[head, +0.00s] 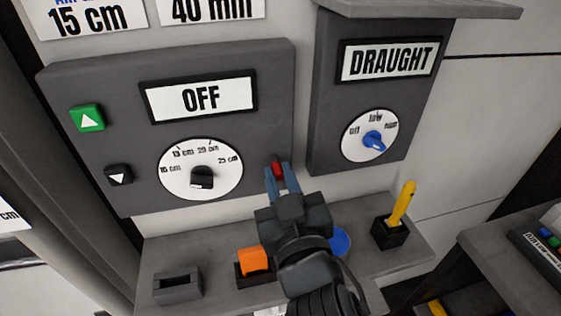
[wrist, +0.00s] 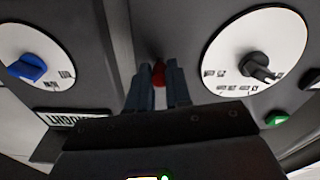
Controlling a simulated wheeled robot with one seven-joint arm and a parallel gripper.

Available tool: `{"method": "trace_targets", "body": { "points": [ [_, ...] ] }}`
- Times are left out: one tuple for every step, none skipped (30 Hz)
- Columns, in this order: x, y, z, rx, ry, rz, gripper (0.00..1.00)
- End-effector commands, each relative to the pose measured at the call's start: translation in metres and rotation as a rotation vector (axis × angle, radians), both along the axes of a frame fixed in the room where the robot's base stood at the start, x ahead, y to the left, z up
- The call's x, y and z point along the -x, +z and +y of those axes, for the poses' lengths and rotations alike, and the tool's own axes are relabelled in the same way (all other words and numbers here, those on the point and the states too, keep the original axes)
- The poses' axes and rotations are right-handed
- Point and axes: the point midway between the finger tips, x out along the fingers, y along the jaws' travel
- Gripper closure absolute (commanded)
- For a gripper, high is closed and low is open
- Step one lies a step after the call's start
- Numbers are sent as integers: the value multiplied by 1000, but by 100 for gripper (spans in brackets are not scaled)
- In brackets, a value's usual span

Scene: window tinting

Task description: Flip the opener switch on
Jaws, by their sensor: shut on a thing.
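The opener switch appears to be the small red lever (head: 278,170) at the lower right of the grey panel (head: 267,100). The panel's display (head: 201,97) reads OFF. My gripper (head: 279,176) is at the panel, its two blue-grey fingers on either side of the red lever and shut on it. In the wrist view, which looks upside down, the red lever (wrist: 159,74) sits between the fingertips. The fingers hide part of it, and its exact tilt cannot be told.
The panel also has a dial (head: 202,177), a green up button (head: 88,118) and a black down button (head: 119,175). A DRAUGHT box (head: 333,110) with a blue knob (head: 375,140) stands right. Below, a shelf (head: 215,293) bears an orange block (head: 254,260) and a yellow tool (head: 403,203).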

Motion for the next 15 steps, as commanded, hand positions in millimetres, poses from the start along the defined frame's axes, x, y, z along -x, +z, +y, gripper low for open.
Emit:
{"method": "trace_targets", "body": {
  "points": [
    [1, 6, 1, 7, 2, 27, 100],
    [1, 7, 1, 10, 3, 43, 100],
    [1, 9, 1, 17, 3, 68, 100],
    [1, 9, 1, 23, 4, 87, 100],
    [1, 10, 1, 29, 2, 108, 100],
    [1, 12, 1, 37, 3, 136, 100],
    [1, 13, 1, 45, 3, 160, 100],
    [1, 14, 1, 51, 3, 184, 100],
    [0, 16, 1, 60, 3, 216, 100],
    [0, 17, 1, 68, 3, 238, 100],
    [0, 18, 1, 74, 3, 262, 100],
    [-1, 19, 1, 84, 3, 291, 100],
    [-1, 20, 1, 89, 4, 313, 100],
    [-1, 21, 1, 95, 3, 333, 100],
    [-1, 22, 1, 104, 3, 358, 100]
  ]
}}
